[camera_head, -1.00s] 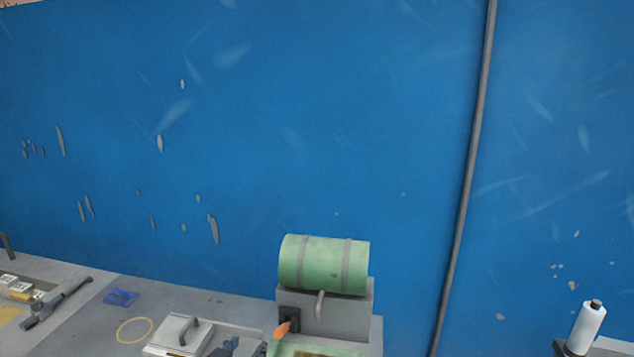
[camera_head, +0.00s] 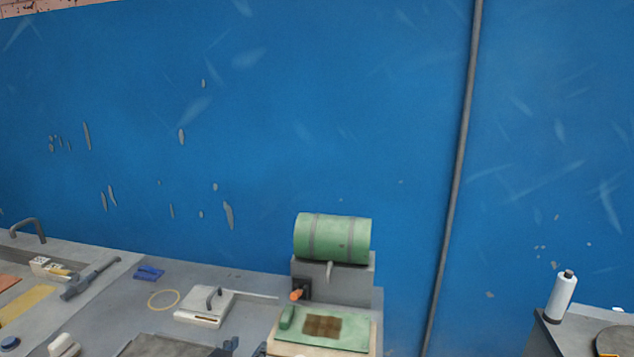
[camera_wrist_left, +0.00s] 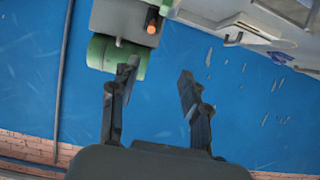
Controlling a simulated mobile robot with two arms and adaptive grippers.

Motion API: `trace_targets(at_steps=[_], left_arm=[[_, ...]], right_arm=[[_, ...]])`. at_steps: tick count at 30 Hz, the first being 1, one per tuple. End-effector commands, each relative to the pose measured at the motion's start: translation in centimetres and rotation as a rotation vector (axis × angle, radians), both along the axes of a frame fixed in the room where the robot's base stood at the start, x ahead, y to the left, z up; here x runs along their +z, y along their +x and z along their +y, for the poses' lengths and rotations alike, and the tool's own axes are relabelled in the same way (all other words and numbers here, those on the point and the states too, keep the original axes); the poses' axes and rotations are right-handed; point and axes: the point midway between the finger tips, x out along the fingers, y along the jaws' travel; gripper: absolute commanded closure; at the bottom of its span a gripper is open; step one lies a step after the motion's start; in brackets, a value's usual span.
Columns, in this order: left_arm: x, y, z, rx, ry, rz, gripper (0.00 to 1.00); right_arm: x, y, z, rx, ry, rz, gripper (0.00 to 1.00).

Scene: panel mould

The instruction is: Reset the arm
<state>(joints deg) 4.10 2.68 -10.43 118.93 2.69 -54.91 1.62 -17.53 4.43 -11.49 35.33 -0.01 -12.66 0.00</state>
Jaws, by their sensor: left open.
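My left gripper shows only as dark tips (camera_head: 230,347) at the bottom edge in the head view, over the grey bench (camera_head: 95,318). In the left wrist view the left gripper (camera_wrist_left: 158,72) has its two dark fingers well apart, with nothing between them. A green drum (camera_head: 333,238) on a grey block stands behind the gripper, at the back of the bench. The drum also shows beyond the left finger in the wrist view (camera_wrist_left: 107,57). My right gripper is in neither view.
A green board (camera_head: 348,333) with a brown patch lies before the drum. A white box with a handle (camera_head: 205,307), a yellow ring (camera_head: 163,299) and a blue item (camera_head: 149,273) lie left. A white bottle (camera_head: 561,296) stands far right. A blue wall (camera_head: 330,110) closes the back.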

Motion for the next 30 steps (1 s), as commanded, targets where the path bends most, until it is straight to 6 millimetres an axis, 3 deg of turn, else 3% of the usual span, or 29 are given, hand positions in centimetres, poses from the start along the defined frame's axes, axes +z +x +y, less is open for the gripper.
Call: trace_targets(at_steps=[8,14,20,30], left_arm=[[-2.9,-2.8,0.7,0.007,0.021,0.093,0.53],[-6.1,-6.5,1.7,0.016,0.047,0.209,0.53],[-9.7,-12.0,2.9,0.024,0.082,0.366,0.53],[-14.2,-23.5,5.2,0.034,0.151,0.665,0.53]], right_arm=[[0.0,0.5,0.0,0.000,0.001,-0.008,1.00],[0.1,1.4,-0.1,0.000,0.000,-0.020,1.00],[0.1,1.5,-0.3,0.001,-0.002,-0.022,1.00],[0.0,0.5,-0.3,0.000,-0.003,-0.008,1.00]])
